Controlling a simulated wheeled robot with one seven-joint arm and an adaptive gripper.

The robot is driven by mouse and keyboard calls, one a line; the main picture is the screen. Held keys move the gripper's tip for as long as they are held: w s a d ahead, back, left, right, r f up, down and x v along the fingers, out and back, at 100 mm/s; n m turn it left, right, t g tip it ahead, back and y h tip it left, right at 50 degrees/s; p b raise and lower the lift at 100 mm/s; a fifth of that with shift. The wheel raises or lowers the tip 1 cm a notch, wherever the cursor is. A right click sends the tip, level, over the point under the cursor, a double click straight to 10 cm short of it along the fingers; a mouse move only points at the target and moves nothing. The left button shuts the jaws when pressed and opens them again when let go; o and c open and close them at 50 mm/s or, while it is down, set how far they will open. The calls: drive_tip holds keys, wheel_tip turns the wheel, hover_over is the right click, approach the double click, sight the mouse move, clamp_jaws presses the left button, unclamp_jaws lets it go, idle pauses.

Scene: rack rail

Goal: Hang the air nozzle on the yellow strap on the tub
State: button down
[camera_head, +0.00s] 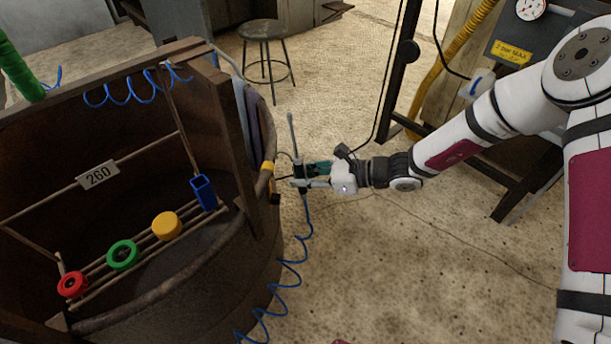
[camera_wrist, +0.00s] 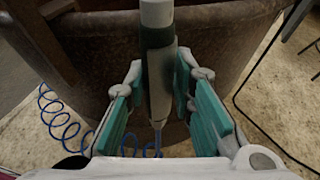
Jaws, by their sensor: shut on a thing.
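The air nozzle (camera_head: 292,130) is a slim grey wand with a dark body and a blue coiled hose (camera_head: 292,262) hanging from its lower end. My gripper (camera_head: 303,178) is shut on it and holds it roughly upright, just right of the tub's rim. In the wrist view the nozzle (camera_wrist: 158,65) stands between the teal finger pads of my gripper (camera_wrist: 160,82). The yellow strap (camera_head: 267,167) sits on the rim of the brown tub (camera_head: 262,225), close to the left of the nozzle. The tub wall (camera_wrist: 100,45) fills the wrist view behind the nozzle; the strap cannot be made out there.
A rack inside the tub holds a red ring (camera_head: 72,284), a green ring (camera_head: 123,254), a yellow ring (camera_head: 166,226) and a blue holder (camera_head: 203,192). A wooden post (camera_head: 240,150) rises beside the strap. A stool (camera_head: 265,35) stands behind. Floor right of the tub is clear.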

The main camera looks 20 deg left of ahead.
drive_tip(key=shift+a, duration=0.25)
drive_tip(key=shift+s+a, duration=0.3)
drive_tip(key=shift+a, duration=0.6)
drive_tip(key=shift+s+a, duration=0.3)
drive_tip(key=shift+a, duration=0.55)
drive_tip(key=shift+f+b, duration=0.15)
drive_tip(key=shift+b, duration=0.15)
drive_tip(key=shift+f+b, duration=0.7)
drive_tip(key=shift+f, duration=0.5)
drive_tip(key=shift+f, duration=0.1)
drive_tip(key=shift+f+b, duration=0.45)
drive_tip(key=shift+f, duration=0.2)
